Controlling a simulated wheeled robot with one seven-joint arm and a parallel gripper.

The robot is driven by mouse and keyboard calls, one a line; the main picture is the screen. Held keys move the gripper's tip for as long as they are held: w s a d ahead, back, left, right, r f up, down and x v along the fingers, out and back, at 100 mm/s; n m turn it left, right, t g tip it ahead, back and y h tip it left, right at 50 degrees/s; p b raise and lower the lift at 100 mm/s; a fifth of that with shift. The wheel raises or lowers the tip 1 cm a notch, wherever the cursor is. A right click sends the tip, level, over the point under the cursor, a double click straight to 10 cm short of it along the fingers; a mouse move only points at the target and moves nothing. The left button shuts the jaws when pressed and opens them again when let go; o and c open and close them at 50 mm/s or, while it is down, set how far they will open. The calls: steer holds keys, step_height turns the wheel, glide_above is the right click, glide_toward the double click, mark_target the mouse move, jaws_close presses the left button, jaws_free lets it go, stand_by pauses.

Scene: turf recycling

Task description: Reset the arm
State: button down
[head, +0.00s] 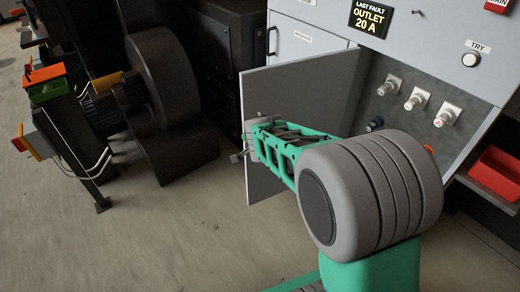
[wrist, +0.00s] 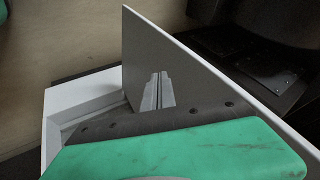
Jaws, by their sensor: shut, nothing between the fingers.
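My arm reaches out from the lower right of the head view, with its far end in front of the open grey cabinet door (head: 305,98). In the wrist view my gripper (wrist: 158,76) is shut, with its two grey fingers together and nothing between them. The fingers show against the flat face of the door (wrist: 190,70); I cannot tell whether they touch it. In the head view the fingertips are hard to make out among the arm's end parts.
The grey cabinet (head: 425,45) has a lit fault display (head: 370,18), a TRY button (head: 470,59) and several round fuse holders (head: 414,98) in its open recess. A red bin (head: 497,172) is at the right. Dark machinery (head: 165,90) stands at the left; the floor (head: 150,235) in front is clear.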

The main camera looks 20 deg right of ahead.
steer(key=s+a+r+n+g+y+p, duration=0.1)
steer(key=s+a+r+n+g+p, duration=0.1)
steer(key=s+r+n+p, duration=0.3)
steer(key=s+a+r+n+g+y+p, duration=0.1)
steer(key=s+a+r+n+p, duration=0.4)
steer(key=s+r, duration=0.6)
steer(key=s+n, duration=0.2)
steer(key=s, duration=0.3)
steer(key=shift+s+n+g, duration=0.25)
steer(key=shift+n+g, duration=0.05)
steer(key=shift+g, duration=0.1)
steer(key=shift+a, duration=0.15)
